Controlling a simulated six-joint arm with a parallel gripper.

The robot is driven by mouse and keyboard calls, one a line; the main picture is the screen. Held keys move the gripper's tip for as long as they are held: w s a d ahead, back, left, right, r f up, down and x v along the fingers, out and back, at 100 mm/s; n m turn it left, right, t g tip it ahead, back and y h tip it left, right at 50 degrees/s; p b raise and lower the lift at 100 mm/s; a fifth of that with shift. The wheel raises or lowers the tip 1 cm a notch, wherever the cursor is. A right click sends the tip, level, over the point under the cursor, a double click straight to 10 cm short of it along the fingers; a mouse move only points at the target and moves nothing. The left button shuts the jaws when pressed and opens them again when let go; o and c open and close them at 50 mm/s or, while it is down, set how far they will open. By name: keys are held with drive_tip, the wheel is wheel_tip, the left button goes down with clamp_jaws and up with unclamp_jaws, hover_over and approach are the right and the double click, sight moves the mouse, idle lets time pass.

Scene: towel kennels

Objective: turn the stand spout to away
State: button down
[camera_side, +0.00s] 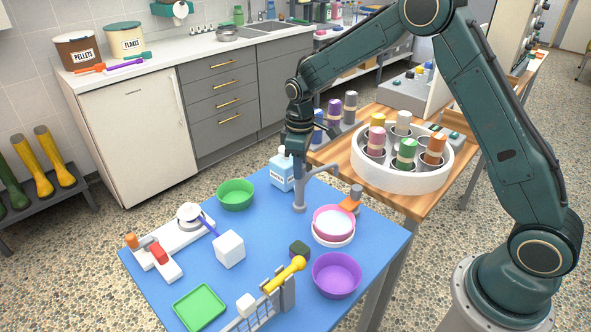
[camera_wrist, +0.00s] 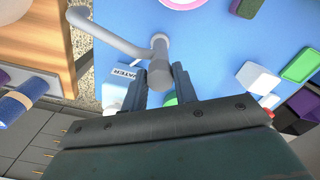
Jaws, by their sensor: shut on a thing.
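The grey stand (camera_side: 299,192) rises from the blue table (camera_side: 262,243), behind the pink bowl. Its spout (camera_side: 325,169) reaches to the right in the side view, toward the wooden bench. In the wrist view the spout (camera_wrist: 108,38) bends to the upper left. My gripper (camera_wrist: 160,86) has its fingers on both sides of the stand's grey upper end and is shut on it. In the side view my gripper (camera_side: 299,166) comes down from above onto the stand. The fingertips are small there and the exact contact is hard to see.
A water bottle (camera_side: 281,172) stands close beside the stand, with a green bowl (camera_side: 235,194) to its left. A pink bowl (camera_side: 334,221) is in front of the stand. A white ring-shaped rack (camera_side: 402,182) with several coloured rolls sits on the wooden bench (camera_side: 338,158).

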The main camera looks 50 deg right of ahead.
drive_tip(key=shift+n, duration=1.5)
drive_tip(key=c, duration=1.1)
unclamp_jaws()
wheel_tip(320, 180, up, 14)
drive_tip(key=shift+f, duration=0.1)
